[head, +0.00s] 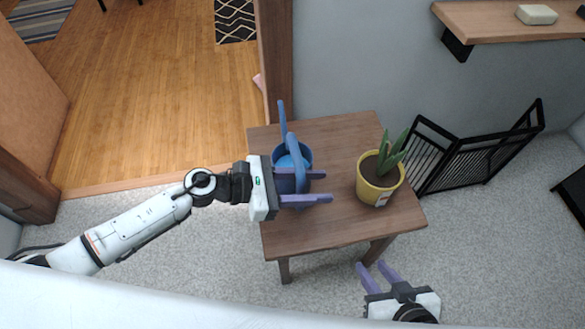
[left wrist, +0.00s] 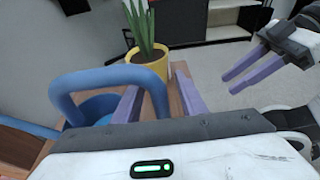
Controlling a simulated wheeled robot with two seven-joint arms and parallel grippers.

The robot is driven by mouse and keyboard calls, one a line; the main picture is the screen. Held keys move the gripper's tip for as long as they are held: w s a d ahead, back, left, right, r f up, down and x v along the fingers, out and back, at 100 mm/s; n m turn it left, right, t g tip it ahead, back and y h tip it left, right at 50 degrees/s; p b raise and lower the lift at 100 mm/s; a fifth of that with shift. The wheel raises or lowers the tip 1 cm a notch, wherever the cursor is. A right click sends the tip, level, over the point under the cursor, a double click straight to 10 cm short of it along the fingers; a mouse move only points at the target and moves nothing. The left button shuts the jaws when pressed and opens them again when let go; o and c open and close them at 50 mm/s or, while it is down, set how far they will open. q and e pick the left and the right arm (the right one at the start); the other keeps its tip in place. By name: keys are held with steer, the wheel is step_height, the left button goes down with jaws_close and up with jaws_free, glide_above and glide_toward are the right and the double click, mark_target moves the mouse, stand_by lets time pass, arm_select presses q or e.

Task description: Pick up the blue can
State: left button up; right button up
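The blue can (head: 304,153) is a watering can with a long spout and an arched handle. It stands on the left part of a small wooden table (head: 340,222). My left gripper (head: 322,186) is open over the can's near side, and its fingers hide part of the can. In the left wrist view, the blue handle (left wrist: 95,78) arches over, and its right end comes down between the two purple fingers (left wrist: 160,105). I cannot tell whether they touch it. My right gripper (head: 374,270) is open and empty, in front of the table and apart from the can.
A yellow pot (head: 369,190) with a green plant stands on the table, right of the can. A black folding screen (head: 470,160) stands on the carpet further right. A wooden shelf (head: 500,22) is on the wall. Carpet in front of the table is clear.

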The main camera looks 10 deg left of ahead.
arm_select(q)
steer(key=shift+w+d+f, duration=0.1)
steer(key=shift+w+d, duration=0.05)
steer(key=shift+d, duration=0.15)
jaws_close()
step_height(320, 180, up, 10)
steer(key=p, duration=0.3)
steer(key=shift+r, duration=0.2)
